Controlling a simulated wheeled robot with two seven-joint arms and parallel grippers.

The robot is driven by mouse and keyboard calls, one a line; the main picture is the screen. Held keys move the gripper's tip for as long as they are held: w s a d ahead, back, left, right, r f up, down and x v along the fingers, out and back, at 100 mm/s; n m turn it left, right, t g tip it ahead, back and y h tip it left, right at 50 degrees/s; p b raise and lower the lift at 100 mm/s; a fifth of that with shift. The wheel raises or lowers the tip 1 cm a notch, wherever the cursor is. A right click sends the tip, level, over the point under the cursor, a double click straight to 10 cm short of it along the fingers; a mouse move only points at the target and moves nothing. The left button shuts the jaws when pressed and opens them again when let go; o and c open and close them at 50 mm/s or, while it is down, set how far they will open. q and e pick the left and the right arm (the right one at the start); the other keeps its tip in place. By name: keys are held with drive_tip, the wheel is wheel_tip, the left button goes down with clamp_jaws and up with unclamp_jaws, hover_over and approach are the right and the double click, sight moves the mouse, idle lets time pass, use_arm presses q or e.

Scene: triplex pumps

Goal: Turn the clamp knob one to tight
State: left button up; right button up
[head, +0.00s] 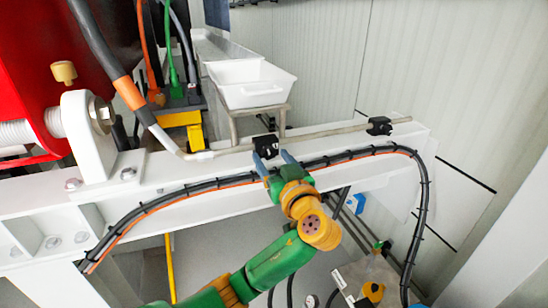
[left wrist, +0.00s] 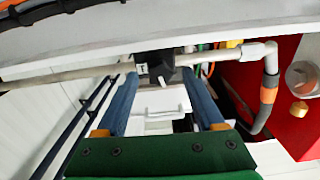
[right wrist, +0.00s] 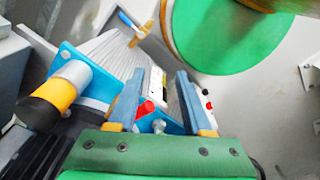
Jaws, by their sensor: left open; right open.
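Two black clamps with knobs sit on the thin pipe along the white beam in the head view: a nearer clamp (head: 265,146) near the middle and a farther clamp (head: 379,125) to the right. In the left wrist view this clamp (left wrist: 158,65) shows just beyond and between the fingertips of the open gripper (left wrist: 159,84); contact cannot be told. My right gripper (right wrist: 160,82) is open and empty, away from the clamps.
The white beam (head: 230,200) carries a black and orange cable bundle (head: 340,157) along its front. A white tray (head: 250,83) stands behind the pipe. Red machinery (head: 30,65) is at the left. In the right wrist view, a blue bracket (right wrist: 85,75) and a red-handled part (right wrist: 145,109) lie near my right fingers.

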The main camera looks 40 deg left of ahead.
use_arm(q)
clamp_jaws()
drive_tip(key=m+p, duration=0.3)
drive_tip(key=m, duration=0.2)
drive_tip(key=shift+r+m, duration=0.15)
drive_tip(key=shift+m, duration=0.15)
drive_tip(key=m+p, duration=0.4)
drive_tip(key=m, duration=0.1)
drive_tip(key=m+p, duration=0.4)
drive_tip(key=m, duration=0.1)
drive_tip(key=shift+m, duration=0.4)
drive_tip(key=m+p, duration=0.2)
drive_tip(key=m, duration=0.1)
drive_tip(key=shift+p, duration=0.35)
drive_tip(key=shift+m+p, duration=0.35)
drive_tip(key=shift+m, duration=0.35)
drive_tip(key=shift+f, duration=0.2)
